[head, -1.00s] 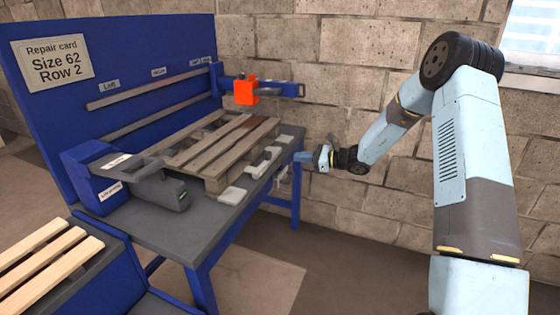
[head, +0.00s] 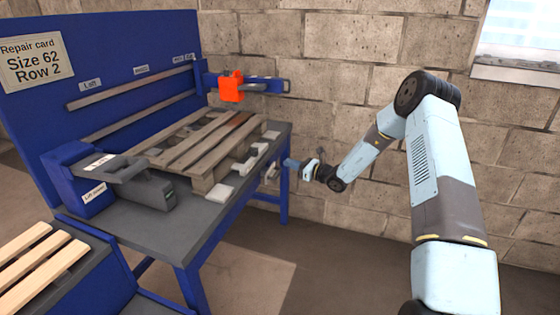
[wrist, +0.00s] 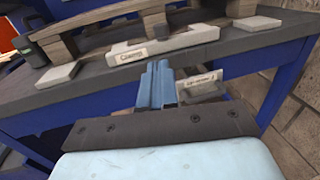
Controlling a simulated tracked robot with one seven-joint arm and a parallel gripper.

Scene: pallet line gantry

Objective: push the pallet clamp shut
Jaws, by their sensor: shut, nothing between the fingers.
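A worn wooden pallet (head: 190,152) lies on the grey bench top. In the head view my gripper (head: 288,163) is at the bench's right front edge. A smaller labelled part (wrist: 200,86) sits right of the fingers.
A grey handled tool (head: 145,188) lies at the bench's left end. An orange block (head: 231,87) sits on a blue arm at the back. A repair card (head: 32,60) reads "Size 62 Row 2". Pale slats (head: 35,255) lie at lower left. Floor in front is clear.

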